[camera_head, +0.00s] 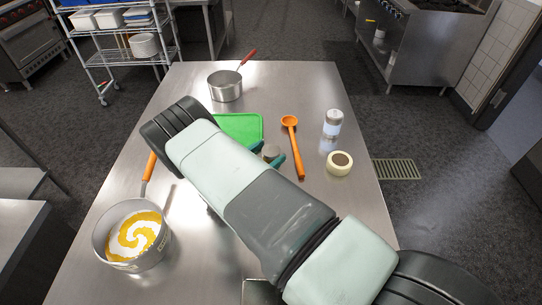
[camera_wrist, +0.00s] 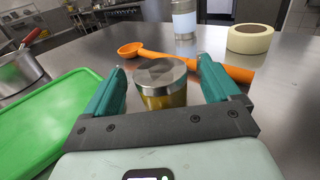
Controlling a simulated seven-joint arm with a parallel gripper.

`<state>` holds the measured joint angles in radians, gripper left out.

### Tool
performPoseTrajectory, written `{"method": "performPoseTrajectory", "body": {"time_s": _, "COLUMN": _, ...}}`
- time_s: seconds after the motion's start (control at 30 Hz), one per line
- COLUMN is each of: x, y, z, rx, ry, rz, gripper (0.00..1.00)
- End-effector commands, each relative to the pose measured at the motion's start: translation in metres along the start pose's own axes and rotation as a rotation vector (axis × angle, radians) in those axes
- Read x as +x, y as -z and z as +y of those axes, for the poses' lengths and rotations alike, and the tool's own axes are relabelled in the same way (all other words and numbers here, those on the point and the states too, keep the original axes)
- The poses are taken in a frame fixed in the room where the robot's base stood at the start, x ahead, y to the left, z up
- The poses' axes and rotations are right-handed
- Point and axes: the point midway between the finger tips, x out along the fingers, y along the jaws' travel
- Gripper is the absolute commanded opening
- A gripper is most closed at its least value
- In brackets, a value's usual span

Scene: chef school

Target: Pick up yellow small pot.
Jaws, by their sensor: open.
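The yellow small pot (camera_wrist: 164,98) is a short jar with a yellow body and a grey metal lid. It stands upright on the metal table, and in the head view mainly its lid (camera_head: 271,151) shows. My gripper (camera_wrist: 161,66) is open, with its teal fingers on either side of the pot and visible gaps between. In the head view my gripper (camera_head: 269,156) is low over the table, partly hidden by my arm. The pot's lower part is hidden behind the gripper's dark base in the wrist view.
A green board (camera_head: 240,127) lies left of the pot. An orange ladle (camera_head: 293,150), a can (camera_head: 333,123) and a tape roll (camera_head: 339,163) are to its right. A red-handled saucepan (camera_head: 225,87) stands at the back, and a large pan (camera_head: 112,252) with swirled contents at front left.

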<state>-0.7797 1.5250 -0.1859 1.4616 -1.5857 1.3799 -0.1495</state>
Motion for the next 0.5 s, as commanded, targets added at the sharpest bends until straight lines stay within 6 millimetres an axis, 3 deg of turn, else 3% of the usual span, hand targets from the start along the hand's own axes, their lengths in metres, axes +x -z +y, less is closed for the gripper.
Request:
{"method": "performPoseTrajectory", "body": {"time_s": 0.2, "x": 0.032, "y": 0.000, "z": -0.001, "rx": -0.001, "ry": 0.002, "rz": -0.001, "gripper": 0.89}}
{"method": "performPoseTrajectory", "body": {"time_s": 0.43, "x": 0.035, "y": 0.000, "z": 0.000, "rx": -0.001, "ry": 0.000, "rz": -0.001, "gripper": 0.89}}
{"method": "performPoseTrajectory", "body": {"time_s": 0.5, "x": 0.035, "y": 0.000, "z": 0.000, "rx": -0.001, "ry": 0.000, "rz": -0.001, "gripper": 0.80}}
